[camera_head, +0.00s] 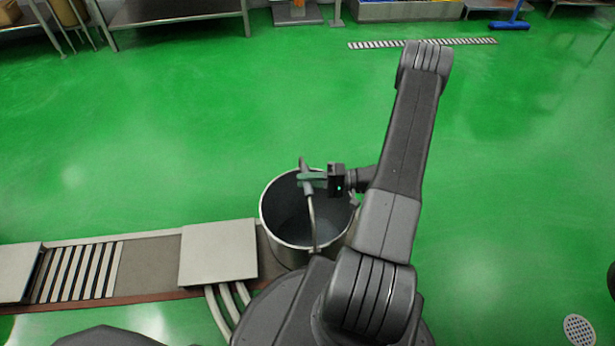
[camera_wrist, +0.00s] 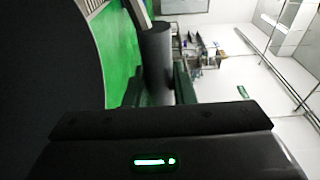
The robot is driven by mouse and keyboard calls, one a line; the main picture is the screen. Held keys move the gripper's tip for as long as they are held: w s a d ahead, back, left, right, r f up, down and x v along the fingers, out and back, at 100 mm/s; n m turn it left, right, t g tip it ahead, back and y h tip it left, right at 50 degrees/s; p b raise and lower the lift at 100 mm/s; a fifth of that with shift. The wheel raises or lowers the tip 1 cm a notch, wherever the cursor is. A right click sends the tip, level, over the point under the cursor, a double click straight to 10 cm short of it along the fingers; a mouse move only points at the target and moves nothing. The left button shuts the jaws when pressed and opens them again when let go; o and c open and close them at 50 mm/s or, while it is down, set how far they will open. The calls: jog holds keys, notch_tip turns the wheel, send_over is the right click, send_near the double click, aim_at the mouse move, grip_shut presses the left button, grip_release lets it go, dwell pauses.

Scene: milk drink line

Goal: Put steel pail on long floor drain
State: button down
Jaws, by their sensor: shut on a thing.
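The steel pail (camera_head: 276,218) is an open, upright, empty-looking metal bucket, just in front of my base in the head view. My gripper (camera_head: 309,178) is shut on its raised handle, above the pail's mouth. In the wrist view, the green fingers of my gripper (camera_wrist: 158,88) sit either side of a grey cylindrical grip (camera_wrist: 156,50). I cannot tell whether the pail's base touches the floor; my arm hides part of its right side. The long floor drain (camera_head: 470,42) is a narrow slatted strip in the green floor at the far top right, apart from the pail.
A low channel with pale covers (camera_head: 215,252), slats and pipes lies left of the pail. A round drain (camera_head: 580,330) is at lower right. The green floor between is clear.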

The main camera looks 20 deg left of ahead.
dwell(0.3)
jog(key=c, duration=1.2)
grip_release()
jog(key=shift+d+r, duration=0.1)
jog(key=shift+r, duration=0.05)
jog(key=shift+w+d, duration=0.15)
jog(key=shift+d, duration=0.1)
jog(key=p+v, duration=0.3)
jog(key=v, duration=0.8)
jog(key=shift+d, duration=0.15)
